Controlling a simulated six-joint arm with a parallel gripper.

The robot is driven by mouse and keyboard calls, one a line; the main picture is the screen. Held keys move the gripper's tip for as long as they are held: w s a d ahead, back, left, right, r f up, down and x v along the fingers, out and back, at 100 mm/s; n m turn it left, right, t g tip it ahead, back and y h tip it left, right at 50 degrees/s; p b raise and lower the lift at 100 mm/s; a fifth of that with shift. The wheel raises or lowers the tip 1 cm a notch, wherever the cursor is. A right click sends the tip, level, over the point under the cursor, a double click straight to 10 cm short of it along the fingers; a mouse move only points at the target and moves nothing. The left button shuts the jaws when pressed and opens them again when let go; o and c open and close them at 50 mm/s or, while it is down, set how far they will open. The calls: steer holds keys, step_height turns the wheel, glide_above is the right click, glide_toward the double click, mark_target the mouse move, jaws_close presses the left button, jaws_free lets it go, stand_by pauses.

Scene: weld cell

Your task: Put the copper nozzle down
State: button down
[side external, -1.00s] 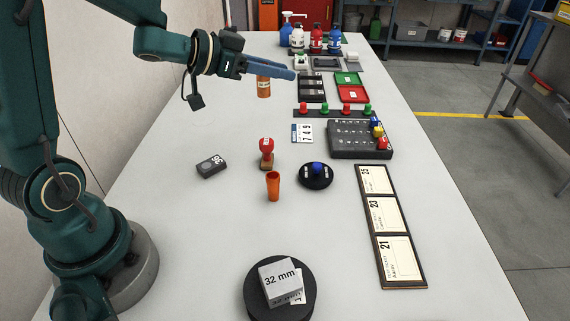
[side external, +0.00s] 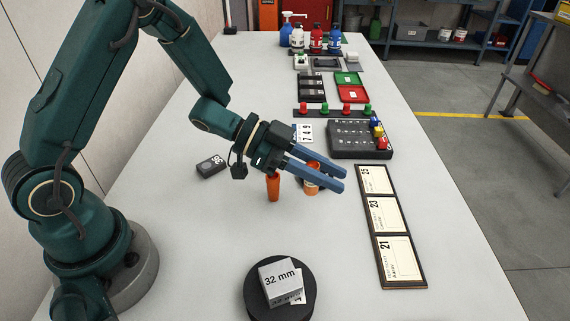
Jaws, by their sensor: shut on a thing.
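My gripper (side external: 337,180) is over the middle of the table, its two blue fingers pointing right and slightly toward the camera. It is shut on the copper nozzle (side external: 311,187), an orange-copper cylinder with a pale label, partly hidden by the fingers. The nozzle looks upright and hangs below the fingers. I cannot tell whether its lower end touches anything. A separate orange tapered cup (side external: 273,188) stands on the table just left of it, its top behind my gripper.
A grey block marked 32 mm (side external: 280,281) sits on a black disc (side external: 252,300) in front. A framed card strip (side external: 388,228) lies right, a black tray (side external: 345,152) behind it. A dark grey block (side external: 211,166) lies left. The front table between disc and strip is clear.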

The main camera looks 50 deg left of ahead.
steer(key=d+f, duration=0.1)
steer(key=d, duration=0.1)
steer(key=shift+w+d+f, duration=0.1)
steer(key=shift+d+f, duration=0.2)
steer(key=shift+f, duration=2)
steer(key=shift+f, duration=0.15)
steer(key=c, duration=0.7)
jaws_free()
